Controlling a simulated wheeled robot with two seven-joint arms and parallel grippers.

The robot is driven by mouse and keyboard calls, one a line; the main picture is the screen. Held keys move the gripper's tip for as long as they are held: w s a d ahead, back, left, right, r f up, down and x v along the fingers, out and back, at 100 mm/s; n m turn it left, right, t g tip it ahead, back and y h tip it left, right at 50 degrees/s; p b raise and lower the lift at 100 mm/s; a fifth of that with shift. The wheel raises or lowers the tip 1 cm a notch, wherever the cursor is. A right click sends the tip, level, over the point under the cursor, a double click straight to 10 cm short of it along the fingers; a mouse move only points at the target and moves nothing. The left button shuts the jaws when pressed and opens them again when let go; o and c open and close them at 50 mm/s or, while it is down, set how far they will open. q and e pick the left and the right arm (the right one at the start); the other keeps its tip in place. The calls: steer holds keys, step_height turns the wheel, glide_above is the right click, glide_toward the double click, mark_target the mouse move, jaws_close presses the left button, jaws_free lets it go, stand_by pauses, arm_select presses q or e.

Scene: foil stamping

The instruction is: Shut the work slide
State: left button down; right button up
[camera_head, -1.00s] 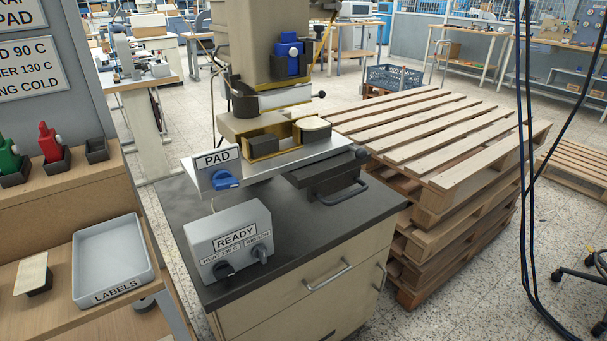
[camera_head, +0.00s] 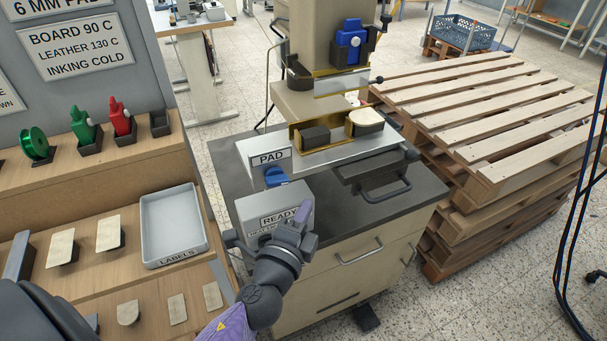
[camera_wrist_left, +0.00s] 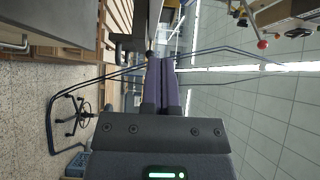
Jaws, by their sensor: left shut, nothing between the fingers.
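The work slide (camera_head: 366,170) looks like the dark block with a looped handle (camera_head: 387,189) at the front right of the stamping press (camera_head: 330,35). It sticks out beyond the silver plate (camera_head: 340,147) above the grey bench top. My left gripper (camera_head: 303,212) is in front of the READY control box (camera_head: 272,208), to the left of the handle and apart from it. Its purple fingers (camera_wrist_left: 162,72) are together and empty in the left wrist view. They hide part of the box's face. My right gripper is in neither view.
The PAD sign (camera_head: 270,158) and a blue knob (camera_head: 276,176) stand left of the slide. A LABELS tray (camera_head: 203,240) and leather pieces lie on the wooden shelf at left. Stacked pallets (camera_head: 470,190) stand to the right. The bench top by the handle is clear.

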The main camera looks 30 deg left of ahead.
mark_target(310, 170)
arm_select(q)
steer(key=w+a, duration=0.1)
steer(key=w, duration=0.1)
steer(key=w+a, duration=0.1)
steer(key=w, duration=0.1)
steer(key=w+a, duration=0.1)
steer(key=w, duration=0.1)
steer(key=shift+w+a, duration=0.25)
steer(key=shift+a, duration=0.1)
